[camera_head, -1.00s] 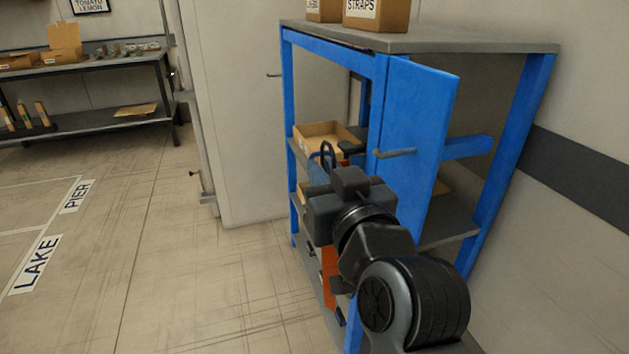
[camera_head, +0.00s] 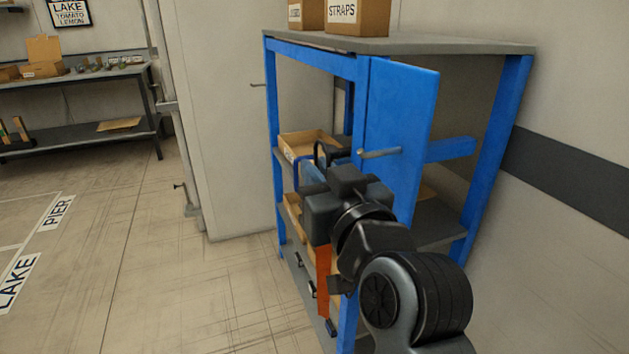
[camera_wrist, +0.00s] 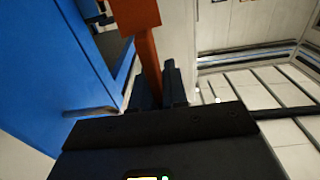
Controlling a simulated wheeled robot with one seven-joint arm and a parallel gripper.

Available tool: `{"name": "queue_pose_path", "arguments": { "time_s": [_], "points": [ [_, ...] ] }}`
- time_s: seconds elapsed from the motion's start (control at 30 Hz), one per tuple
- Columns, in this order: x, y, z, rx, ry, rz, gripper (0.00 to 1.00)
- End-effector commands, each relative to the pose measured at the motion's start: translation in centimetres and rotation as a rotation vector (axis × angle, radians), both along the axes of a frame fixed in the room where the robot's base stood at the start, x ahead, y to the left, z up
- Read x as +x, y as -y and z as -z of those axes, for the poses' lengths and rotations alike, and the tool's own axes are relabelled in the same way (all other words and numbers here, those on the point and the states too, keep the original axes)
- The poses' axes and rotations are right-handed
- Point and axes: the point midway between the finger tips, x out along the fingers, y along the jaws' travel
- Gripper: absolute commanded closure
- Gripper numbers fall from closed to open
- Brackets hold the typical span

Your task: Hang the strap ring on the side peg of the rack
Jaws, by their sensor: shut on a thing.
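The orange strap (camera_head: 323,272) hangs from my gripper (camera_head: 325,190), beside the rack's open front. In the wrist view the strap (camera_wrist: 148,55) runs between the two dark fingers of my gripper (camera_wrist: 160,88), which is shut on it. A dark loop shows just above the gripper in the head view; I cannot tell whether it is the strap's ring. The blue rack (camera_head: 362,110) has a grey peg (camera_head: 380,153) on its blue side panel, close to the right of the gripper. The peg (camera_wrist: 90,112) also shows at left in the wrist view, apart from the strap.
An open cardboard box (camera_head: 308,140) sits on the rack's shelf. Boxes, one labelled STRAPS (camera_head: 358,15), stand on its top. The floor at left is clear up to a workbench (camera_head: 90,73).

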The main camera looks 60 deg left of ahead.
Motion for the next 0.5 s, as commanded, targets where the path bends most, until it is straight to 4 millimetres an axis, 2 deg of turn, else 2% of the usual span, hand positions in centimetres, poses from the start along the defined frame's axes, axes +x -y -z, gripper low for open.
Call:
{"name": "queue_pose_path", "arguments": {
  "time_s": [0.5],
  "points": [
    [1.3,0.1,0.3,0.038,0.008,0.000,1.00]
  ]
}}
